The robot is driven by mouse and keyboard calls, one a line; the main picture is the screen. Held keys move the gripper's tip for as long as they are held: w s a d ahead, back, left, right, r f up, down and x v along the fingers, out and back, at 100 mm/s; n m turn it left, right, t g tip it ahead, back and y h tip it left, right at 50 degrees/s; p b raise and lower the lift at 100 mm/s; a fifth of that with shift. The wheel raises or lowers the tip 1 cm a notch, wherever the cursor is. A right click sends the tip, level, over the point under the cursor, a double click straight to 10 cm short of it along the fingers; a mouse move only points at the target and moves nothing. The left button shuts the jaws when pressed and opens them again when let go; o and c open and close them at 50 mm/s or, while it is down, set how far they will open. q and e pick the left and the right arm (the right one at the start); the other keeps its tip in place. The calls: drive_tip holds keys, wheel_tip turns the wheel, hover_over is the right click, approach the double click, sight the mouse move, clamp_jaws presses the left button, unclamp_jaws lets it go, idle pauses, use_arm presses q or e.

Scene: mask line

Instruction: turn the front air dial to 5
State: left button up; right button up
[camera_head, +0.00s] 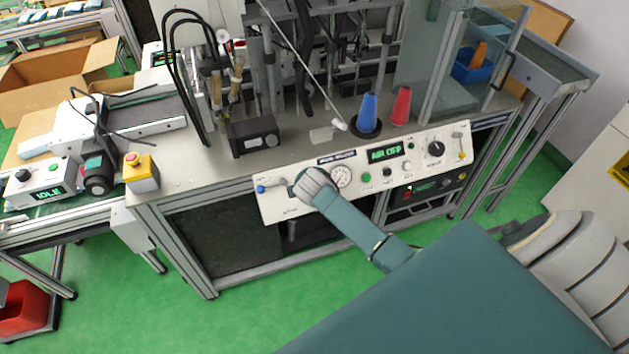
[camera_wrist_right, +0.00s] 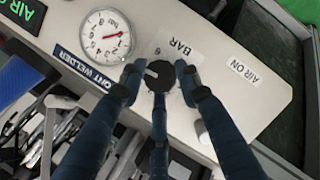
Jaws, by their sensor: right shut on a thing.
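The front air dial is a black knob (camera_wrist_right: 159,75) with a white pointer mark, on the white front panel (camera_wrist_right: 215,75) near the BAR label. In the wrist view the pointer mark points to the left; a 6 shows above the knob, and other scale numbers are hidden or too small to read. My right gripper (camera_wrist_right: 158,80) has its dark fingers closed around the knob. In the head view my right gripper (camera_head: 314,185) covers the dial on the panel's left part. My left gripper is not in view.
A round pressure gauge (camera_head: 341,176) sits beside the dial; its red needle shows in the wrist view. A blue-tipped lever (camera_head: 266,188) is to the left. A green display (camera_head: 385,152) and another black knob (camera_head: 436,149) are to the right. Blue and red cones (camera_head: 401,106) stand behind.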

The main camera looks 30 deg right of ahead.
drive_tip(key=shift+s+d+f+m, duration=0.1)
drive_tip(key=shift+s+d+m, duration=0.15)
drive_tip(key=shift+d+m, duration=0.2)
drive_tip(key=shift+s+f, duration=0.1)
drive_tip(key=shift+f, duration=0.05)
drive_tip(key=o, duration=1.1)
drive_tip(key=shift+a+p, duration=0.15)
drive_tip(key=shift+p, duration=0.15)
drive_tip(key=shift+s+a+r+y, duration=0.1)
drive_tip(key=shift+a+r+y, duration=0.2)
drive_tip(key=shift+r, duration=0.3)
drive_tip(key=v, duration=1.1)
drive_tip(key=shift+s+d, duration=0.15)
drive_tip(key=shift+f, duration=0.1)
